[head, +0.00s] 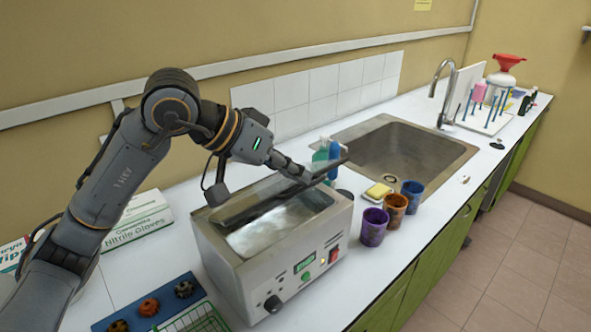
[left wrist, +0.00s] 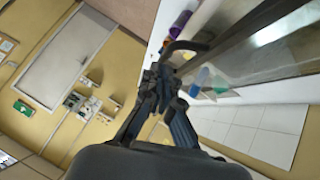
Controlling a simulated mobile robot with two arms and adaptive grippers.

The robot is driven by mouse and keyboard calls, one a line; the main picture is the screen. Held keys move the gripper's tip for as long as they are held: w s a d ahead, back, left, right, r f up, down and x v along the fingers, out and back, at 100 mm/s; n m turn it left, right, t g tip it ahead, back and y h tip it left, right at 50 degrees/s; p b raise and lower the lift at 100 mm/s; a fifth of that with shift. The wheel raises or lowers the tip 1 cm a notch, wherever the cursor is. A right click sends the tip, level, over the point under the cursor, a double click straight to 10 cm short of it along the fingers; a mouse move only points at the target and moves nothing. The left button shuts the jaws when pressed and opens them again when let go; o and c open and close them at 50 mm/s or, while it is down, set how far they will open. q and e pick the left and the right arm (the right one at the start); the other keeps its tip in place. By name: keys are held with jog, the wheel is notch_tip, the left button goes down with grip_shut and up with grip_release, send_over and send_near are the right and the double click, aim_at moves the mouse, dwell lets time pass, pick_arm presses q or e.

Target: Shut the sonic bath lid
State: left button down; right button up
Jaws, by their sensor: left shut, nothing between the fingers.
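The sonic bath (head: 232,262) is a grey metal box on the white counter, with a green display, knobs and a red switch on its front. Its dark lid (head: 240,204) is open, tilted up along the rear side, and the pale interior shows. My left gripper (head: 303,177) is shut and empty, with its fingertips close to the lid's upper part; I cannot tell whether they touch. In the left wrist view the shut fingers (left wrist: 160,84) are beside the dark curved handle (left wrist: 188,46) and the lid (left wrist: 245,38). My right gripper is not in view.
Purple (head: 373,227), orange (head: 395,208) and blue (head: 412,195) cups stand right of the bath, near a yellow sponge (head: 378,191). Bottles (head: 334,151) stand behind it. A sink (head: 400,150) lies beyond. Glove boxes (head: 138,216) and a blue tray (head: 205,303) are at left.

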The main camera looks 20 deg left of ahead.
pick_arm(q)
jog(key=shift+f, duration=0.1)
jog(key=s+d+f+m+t+y+b, duration=0.1)
jog(key=s+d+f+y+b, duration=0.1)
jog(key=f+b, duration=0.6)
jog(key=shift+s+d+f+b, duration=0.2)
jog(key=shift+d+b, duration=0.55)
jog(key=shift+b, duration=0.3)
jog(key=shift+r, duration=0.1)
jog(key=s+a+r+p, duration=0.1)
jog(key=s+a+r, duration=0.1)
jog(key=s+r, duration=0.5)
notch_tip(320, 180, up, 4)
jog(key=shift+a+f, duration=0.15)
